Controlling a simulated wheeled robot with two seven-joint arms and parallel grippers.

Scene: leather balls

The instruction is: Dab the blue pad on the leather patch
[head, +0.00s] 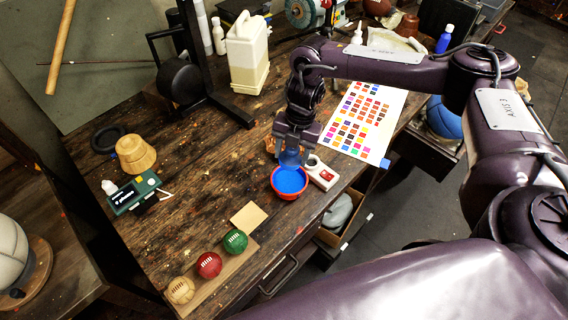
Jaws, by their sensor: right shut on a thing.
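My right gripper (291,150) points down just above an orange-red bowl (275,192) with bright blue inside. It is shut on a small bluish thing (290,160), likely the blue pad, at the back rim of the bowl. The gripper hides much of it, and I cannot tell whether it touches the blue in the bowl. A flat tan square, the leather patch (248,216), lies on the wooden table to the front left of the bowl. My left gripper is not in view.
A white and red device (322,174) stands right beside the bowl. Green (235,241), red (208,265) and tan (181,290) balls sit on a strip at the table's front edge. A colour chart (362,120) lies behind right.

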